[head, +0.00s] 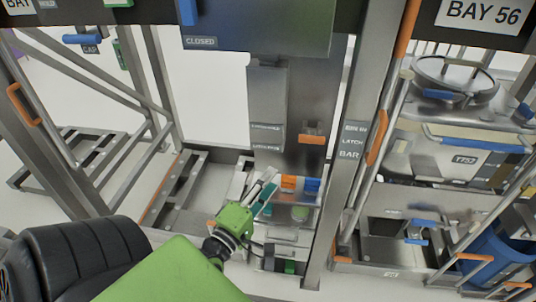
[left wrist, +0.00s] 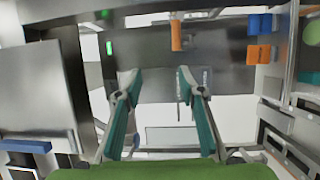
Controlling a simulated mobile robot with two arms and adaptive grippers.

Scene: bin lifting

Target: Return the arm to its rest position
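My left gripper (head: 265,187) shows in the head view at the lower middle, with a green body and grey and teal fingers pointing up and away. It is in front of a grey metal station with small orange and blue blocks. In the left wrist view, the two teal fingers (left wrist: 157,80) stand apart with nothing between them, so the gripper is open and empty. A grey panel surface lies beyond the fingertips. My right gripper is not in view.
A grey upright post (head: 345,150) stands right of the gripper. Orange blocks (head: 288,182) and a blue block (head: 312,185) sit just beyond it. A shelf with a lidded pot (head: 455,78) and a blue bin (head: 495,258) is at right.

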